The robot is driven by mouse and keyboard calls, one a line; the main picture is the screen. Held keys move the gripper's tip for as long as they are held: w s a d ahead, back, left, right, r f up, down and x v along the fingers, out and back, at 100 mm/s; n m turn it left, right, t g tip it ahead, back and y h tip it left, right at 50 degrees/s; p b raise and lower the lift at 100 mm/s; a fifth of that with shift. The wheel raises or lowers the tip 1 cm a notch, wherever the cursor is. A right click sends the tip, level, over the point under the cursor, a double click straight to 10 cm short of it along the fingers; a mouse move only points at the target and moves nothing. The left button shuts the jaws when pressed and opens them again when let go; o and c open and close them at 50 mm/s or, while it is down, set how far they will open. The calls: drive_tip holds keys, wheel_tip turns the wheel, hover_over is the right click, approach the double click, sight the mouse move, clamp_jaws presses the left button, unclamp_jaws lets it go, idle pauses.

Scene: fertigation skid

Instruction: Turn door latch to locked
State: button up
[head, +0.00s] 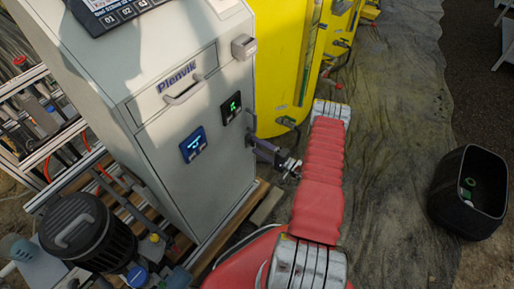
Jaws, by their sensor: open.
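A grey cabinet (200,195) marked Plenvik stands at the left, its front carrying a drawer-like panel with a bar handle (184,93). A small grey block (243,47) juts from the cabinet's upper right edge; I cannot tell whether it is the door latch, or which way any latch is turned. My gripper (256,143) is small and dark in this view, at the cabinet's right edge, below and right of the green-lit display. It is open, with nothing visible between its fingers. Whether it touches the cabinet is unclear. My red arm hides part of the space beside it.
Two small displays, one blue (193,145) and one green (231,108), sit on the cabinet front. A yellow tank (283,60) stands behind. A black bin (470,190) is at the right. A ribbed black canister (85,230) is at lower left. Dark ground sheeting at right is mostly clear.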

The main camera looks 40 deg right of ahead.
drive_tip(key=v, duration=1.3)
idle(0.4)
